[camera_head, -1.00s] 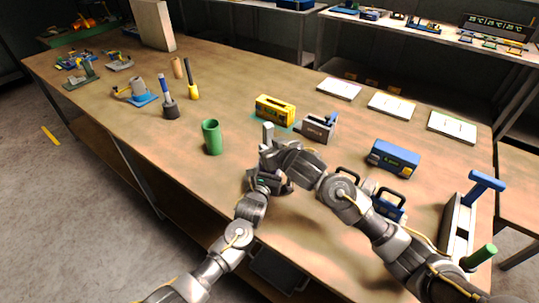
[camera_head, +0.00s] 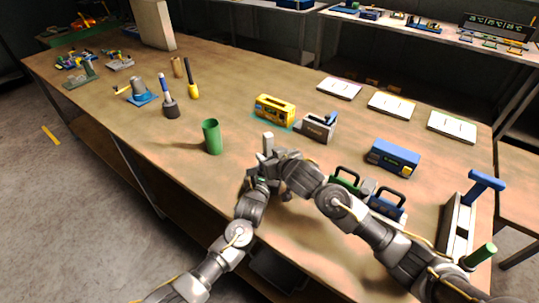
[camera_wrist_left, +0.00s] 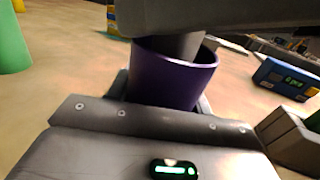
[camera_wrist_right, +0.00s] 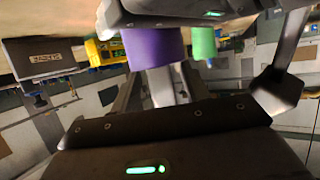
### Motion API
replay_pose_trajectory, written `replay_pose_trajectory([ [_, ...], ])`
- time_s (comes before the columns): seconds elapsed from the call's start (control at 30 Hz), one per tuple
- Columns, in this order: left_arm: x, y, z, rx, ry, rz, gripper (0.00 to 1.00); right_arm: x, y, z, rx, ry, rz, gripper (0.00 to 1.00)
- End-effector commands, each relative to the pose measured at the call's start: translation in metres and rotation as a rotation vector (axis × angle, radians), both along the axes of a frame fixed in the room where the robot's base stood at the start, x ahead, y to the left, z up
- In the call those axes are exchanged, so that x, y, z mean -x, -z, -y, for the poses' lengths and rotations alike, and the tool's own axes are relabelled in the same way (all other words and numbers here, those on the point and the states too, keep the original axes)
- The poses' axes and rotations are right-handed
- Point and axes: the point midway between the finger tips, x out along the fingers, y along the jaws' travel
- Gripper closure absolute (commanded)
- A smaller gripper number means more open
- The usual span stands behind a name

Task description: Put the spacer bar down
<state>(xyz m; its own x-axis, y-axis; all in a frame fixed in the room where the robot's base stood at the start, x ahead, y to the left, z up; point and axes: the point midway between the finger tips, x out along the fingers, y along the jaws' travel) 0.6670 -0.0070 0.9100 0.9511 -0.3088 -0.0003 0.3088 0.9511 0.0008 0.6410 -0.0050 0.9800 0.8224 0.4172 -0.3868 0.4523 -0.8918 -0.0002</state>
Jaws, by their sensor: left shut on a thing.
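The spacer bar, a pale grey upright bar (camera_head: 267,143), sticks up at the right gripper (camera_head: 270,161) in the head view. A purple cup (camera_wrist_left: 172,75) is between the jaws of my left gripper (camera_head: 257,183), which is shut on it. In the right wrist view, which is upside down, the bar (camera_wrist_right: 163,87) meets the purple cup (camera_wrist_right: 154,48) and stands between the right fingers. A gap shows on one side, so the right gripper looks open around it. The bar's lower end is hidden. The grippers hide the cup in the head view.
A green cup (camera_head: 212,137) stands left of the grippers. A yellow box (camera_head: 274,109), a grey block (camera_head: 317,127) and a blue box (camera_head: 393,157) stand beyond. Green-handled and blue-handled pieces (camera_head: 388,205) are close to my right arm.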

Motion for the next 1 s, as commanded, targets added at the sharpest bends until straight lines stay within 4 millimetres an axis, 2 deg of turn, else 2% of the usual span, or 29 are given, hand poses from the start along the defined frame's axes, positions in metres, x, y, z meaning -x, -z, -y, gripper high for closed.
replay_pose_trajectory([
  [0.3, 0.000, 0.000, 0.001, 0.001, 0.001, 0.000, 0.74, 0.000, -0.005, 0.000, 0.000, -0.001, 0.001, 0.55],
  [0.37, 0.000, 0.000, 0.001, 0.001, 0.001, 0.000, 0.74, 0.006, -0.005, 0.002, -0.002, -0.001, -0.001, 0.55],
  [0.8, 0.000, 0.000, 0.001, 0.001, 0.001, 0.000, 0.74, 0.077, -0.039, 0.038, -0.002, -0.002, 0.000, 0.55],
  [1.0, 0.000, 0.000, 0.001, 0.001, 0.001, 0.001, 0.74, 0.096, -0.048, 0.048, -0.001, -0.002, 0.000, 0.55],
])
